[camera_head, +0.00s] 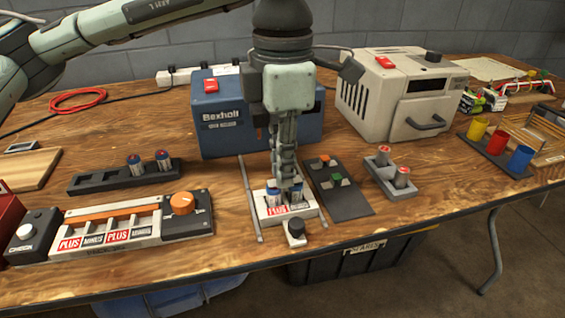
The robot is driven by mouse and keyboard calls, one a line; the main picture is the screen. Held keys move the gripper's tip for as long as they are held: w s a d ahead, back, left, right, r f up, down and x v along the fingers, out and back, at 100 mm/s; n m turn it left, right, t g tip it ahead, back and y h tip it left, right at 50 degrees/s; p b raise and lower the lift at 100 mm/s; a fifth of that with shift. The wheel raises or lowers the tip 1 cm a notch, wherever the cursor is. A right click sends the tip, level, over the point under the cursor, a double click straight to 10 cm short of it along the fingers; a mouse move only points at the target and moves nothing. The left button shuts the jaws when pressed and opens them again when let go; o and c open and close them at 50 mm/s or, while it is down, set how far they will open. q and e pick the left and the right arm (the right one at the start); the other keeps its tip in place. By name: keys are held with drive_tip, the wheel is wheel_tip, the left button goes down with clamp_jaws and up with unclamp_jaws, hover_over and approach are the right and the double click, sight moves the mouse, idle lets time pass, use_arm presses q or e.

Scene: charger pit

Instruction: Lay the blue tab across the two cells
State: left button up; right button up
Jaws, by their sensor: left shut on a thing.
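Two blue-and-white cells stand side by side in a white holder (265,214) with a red PLUS label on its front. The left cell (272,196) and the right cell (297,193) show partly behind and beside the fingers. My left gripper (286,184) points straight down, its fingertips between and just above the cell tops. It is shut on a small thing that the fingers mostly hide. This seems to be the blue tab, which I see nowhere else. I cannot tell whether it touches the cells. My right gripper is not in view.
A dark tray (345,205) with an orange and a green piece lies close right. A block with two red-topped cells (385,177) stands beyond it. A blue Bexholt box (222,120) stands behind. A PLUS/MINUS box with an orange knob (181,203) is at left.

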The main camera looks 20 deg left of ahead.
use_arm(q)
drive_tip(key=shift+f+b, duration=0.35)
drive_tip(key=shift+b, duration=0.1)
idle(0.6)
drive_tip(key=o, duration=0.8)
drive_tip(key=shift+r, duration=0.15)
drive_tip(key=shift+r+p, duration=1.95)
drive_tip(key=shift+r, duration=1.45)
